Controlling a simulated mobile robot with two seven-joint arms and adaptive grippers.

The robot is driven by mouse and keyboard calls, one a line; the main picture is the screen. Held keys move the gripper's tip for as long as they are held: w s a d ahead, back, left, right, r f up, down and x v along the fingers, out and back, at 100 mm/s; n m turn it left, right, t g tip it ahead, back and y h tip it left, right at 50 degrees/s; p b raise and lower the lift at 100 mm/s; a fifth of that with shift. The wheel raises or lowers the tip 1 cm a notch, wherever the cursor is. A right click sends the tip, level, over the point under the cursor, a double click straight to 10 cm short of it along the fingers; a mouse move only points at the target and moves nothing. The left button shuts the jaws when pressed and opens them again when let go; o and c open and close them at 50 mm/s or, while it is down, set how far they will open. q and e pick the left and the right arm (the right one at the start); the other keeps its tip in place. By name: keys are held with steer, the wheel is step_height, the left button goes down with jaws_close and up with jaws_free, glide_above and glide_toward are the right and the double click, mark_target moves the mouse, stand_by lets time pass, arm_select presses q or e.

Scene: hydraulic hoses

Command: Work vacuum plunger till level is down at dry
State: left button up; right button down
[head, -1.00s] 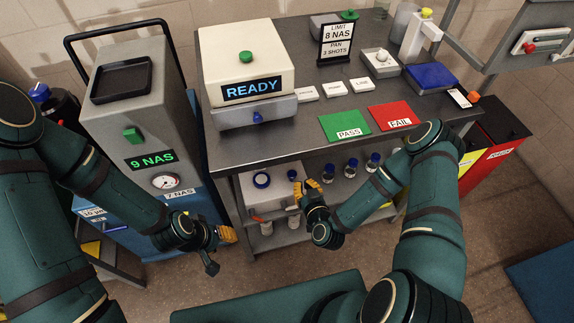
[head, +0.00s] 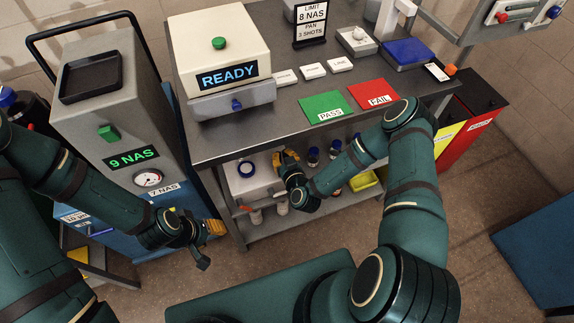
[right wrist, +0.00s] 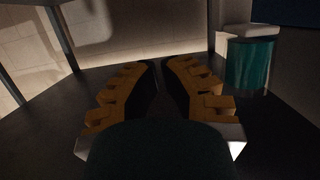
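I cannot make out a vacuum plunger or a level mark for certain. My right gripper (head: 285,158) is just right of the box, in front of the bench. In the right wrist view, its yellow fingers (right wrist: 160,80) are parted by a narrow gap with nothing seen between. My left gripper (head: 215,228) hangs in front of the blue base of the grey machine (head: 108,95); its finger gap is unclear.
The steel bench (head: 225,142) carries a READY unit (head: 218,60), a green PASS mat (head: 326,107) and a red FAIL mat (head: 373,94). Small bottles (head: 313,157) stand on the shelf near my right gripper. Yellow and red bins (head: 468,122) are at right.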

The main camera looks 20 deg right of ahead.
steer(key=x, duration=0.3)
steer(key=shift+w+f, duration=0.1)
steer(key=shift+w, duration=0.15)
steer(key=f, duration=0.1)
steer(key=f+b, duration=0.1)
steer(key=shift+s+f, duration=0.2)
steer(key=shift+f, duration=0.75)
